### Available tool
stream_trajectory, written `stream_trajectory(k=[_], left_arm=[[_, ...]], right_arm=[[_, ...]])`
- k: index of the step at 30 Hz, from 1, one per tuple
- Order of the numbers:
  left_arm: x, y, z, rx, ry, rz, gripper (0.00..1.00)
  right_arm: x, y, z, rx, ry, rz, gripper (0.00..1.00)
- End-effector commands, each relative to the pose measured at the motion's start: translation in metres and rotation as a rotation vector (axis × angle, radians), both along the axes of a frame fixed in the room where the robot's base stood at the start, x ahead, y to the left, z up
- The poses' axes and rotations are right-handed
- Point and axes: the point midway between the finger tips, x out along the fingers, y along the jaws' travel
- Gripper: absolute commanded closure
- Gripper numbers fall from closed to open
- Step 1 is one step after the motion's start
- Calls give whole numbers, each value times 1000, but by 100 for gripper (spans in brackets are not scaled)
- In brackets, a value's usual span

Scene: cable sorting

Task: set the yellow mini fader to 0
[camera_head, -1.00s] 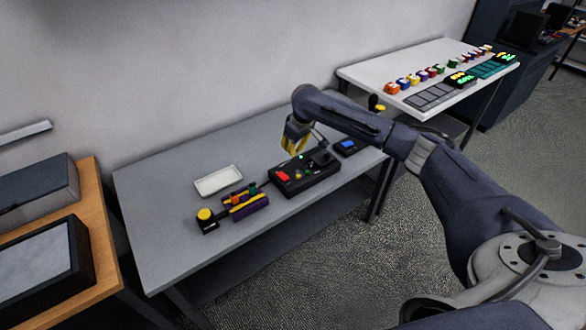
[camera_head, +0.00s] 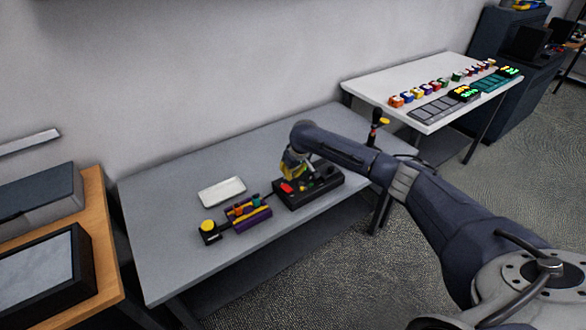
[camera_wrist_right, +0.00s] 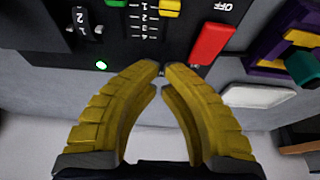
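The yellow mini fader knob (camera_wrist_right: 169,7) shows at the top edge of the right wrist view, partly cut off, beside the upper marks of a white number scale (camera_wrist_right: 145,17). It sits on a black control box (camera_head: 312,199) on the grey table. My right gripper (camera_wrist_right: 161,70) has yellow fingers with tips close together and nothing visible between them. It hangs low at the box's back edge, with the knob beyond the fingertips. My left gripper is not in view.
A red switch (camera_wrist_right: 212,42) marked OFF, a green knob (camera_wrist_right: 117,3), a numbered dial (camera_wrist_right: 82,22) and a lit green lamp (camera_wrist_right: 101,65) are nearby on the box. A white tray (camera_head: 222,191) and a purple block (camera_head: 252,219) stand to the left.

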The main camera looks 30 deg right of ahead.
Motion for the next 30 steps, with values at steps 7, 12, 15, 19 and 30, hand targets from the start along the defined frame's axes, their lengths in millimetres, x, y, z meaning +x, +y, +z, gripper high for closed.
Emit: stream_trajectory(k=[7, 12, 15, 19, 30], left_arm=[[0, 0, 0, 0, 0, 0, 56], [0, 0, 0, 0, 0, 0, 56], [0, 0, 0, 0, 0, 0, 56], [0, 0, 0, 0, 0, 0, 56], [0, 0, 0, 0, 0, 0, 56]], right_arm=[[-10, -3, -8, -2, 0, 2, 100], [-23, -4, -8, -2, 1, 2, 100], [-29, -5, -8, -2, 0, 2, 100], [-34, -5, -7, 0, 0, 1, 100], [-37, -6, -7, 0, 0, 1, 100]])
